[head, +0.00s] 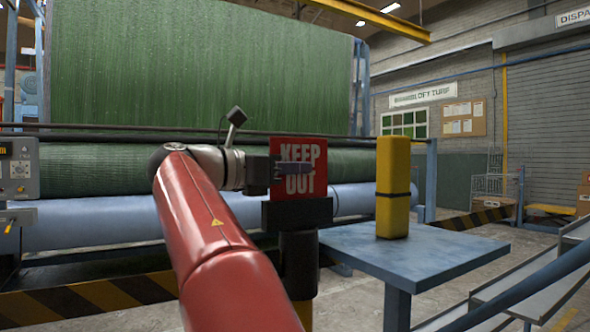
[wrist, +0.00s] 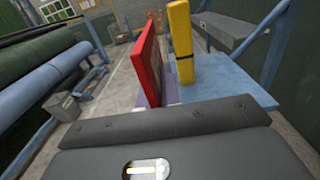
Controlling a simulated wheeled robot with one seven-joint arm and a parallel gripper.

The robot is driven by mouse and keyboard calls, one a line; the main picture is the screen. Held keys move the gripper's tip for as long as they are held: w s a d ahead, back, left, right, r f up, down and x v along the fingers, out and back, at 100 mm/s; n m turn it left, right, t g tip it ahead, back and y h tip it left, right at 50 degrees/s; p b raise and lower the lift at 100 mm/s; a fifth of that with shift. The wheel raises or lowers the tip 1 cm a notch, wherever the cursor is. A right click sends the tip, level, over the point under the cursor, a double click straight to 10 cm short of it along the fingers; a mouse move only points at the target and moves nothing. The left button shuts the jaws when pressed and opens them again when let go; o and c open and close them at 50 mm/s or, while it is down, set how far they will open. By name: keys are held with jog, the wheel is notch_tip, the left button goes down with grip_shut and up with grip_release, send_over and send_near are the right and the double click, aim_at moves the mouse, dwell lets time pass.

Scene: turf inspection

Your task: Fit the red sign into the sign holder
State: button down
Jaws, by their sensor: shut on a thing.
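The red sign (head: 300,151) with white "KEEP OUT" lettering stands upright in the head view. My gripper (head: 295,169) comes from the left and is shut on it, a grey finger crossing the lettering. The black sign holder (head: 297,213) sits on a dark post directly below the sign. The sign's lower edge meets the holder's top edge in this view; whether it is inside the slot I cannot tell. In the wrist view the red sign (wrist: 147,60) shows nearly edge-on, beyond my gripper's grey body. The holder is hidden there.
A blue table (head: 430,254) stands right of the holder, with a yellow post (head: 393,205) banded in black on it. Turf rollers (head: 100,212) lie behind and left. A blue rail (head: 530,290) is at the lower right.

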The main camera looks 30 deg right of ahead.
jog(key=c, duration=1.6)
grip_release()
jog(key=shift+r, duration=0.15)
jog(key=a+p, duration=0.2)
jog(key=a, duration=1)
jog(key=shift+s, duration=0.2)
jog(key=shift+a, duration=0.1)
